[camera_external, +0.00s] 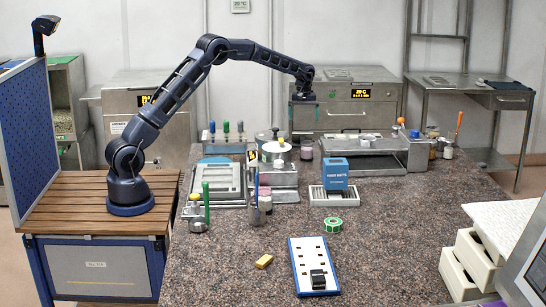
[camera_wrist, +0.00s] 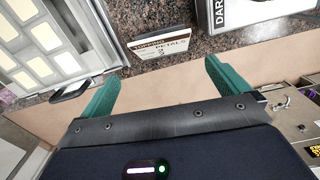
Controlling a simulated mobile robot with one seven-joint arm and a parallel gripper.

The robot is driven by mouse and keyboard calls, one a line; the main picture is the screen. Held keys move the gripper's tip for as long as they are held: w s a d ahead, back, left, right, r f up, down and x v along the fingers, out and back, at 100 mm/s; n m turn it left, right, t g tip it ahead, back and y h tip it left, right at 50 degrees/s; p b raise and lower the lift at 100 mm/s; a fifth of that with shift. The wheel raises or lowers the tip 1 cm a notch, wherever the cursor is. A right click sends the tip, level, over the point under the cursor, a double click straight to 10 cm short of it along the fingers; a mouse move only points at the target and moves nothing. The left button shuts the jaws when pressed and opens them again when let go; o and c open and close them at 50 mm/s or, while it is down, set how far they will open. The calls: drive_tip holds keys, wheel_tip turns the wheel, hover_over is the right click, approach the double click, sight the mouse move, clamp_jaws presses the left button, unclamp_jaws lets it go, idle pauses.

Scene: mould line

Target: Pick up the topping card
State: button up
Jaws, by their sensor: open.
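The topping card (camera_wrist: 163,45) shows in the wrist view near the top middle. It is a small white card with a brown top band reading "TOPPING" and the word "PETALS", on the speckled stone counter. My gripper (camera_wrist: 162,70) has two green fingers spread apart, with nothing between them. The card appears beyond the fingertips, roughly centred between them, and apart from them. In the external view my gripper (camera_external: 303,97) hangs high above the back of the counter. I cannot make out the card there.
In the wrist view a grey mould with pale cavities (camera_wrist: 38,55) lies left of the card, and a box labelled "DARK" (camera_wrist: 235,12) stands to its right. In the external view a blue-topped device (camera_external: 335,175), green tape roll (camera_external: 333,225) and white panel (camera_external: 305,255) occupy the counter.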

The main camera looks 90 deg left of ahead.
sight(298, 139)
drive_tip(key=shift+s+f, duration=0.15)
drive_tip(key=shift+f, duration=5.25)
drive_tip(key=c, duration=0.7)
drive_tip(key=shift+c, duration=0.2)
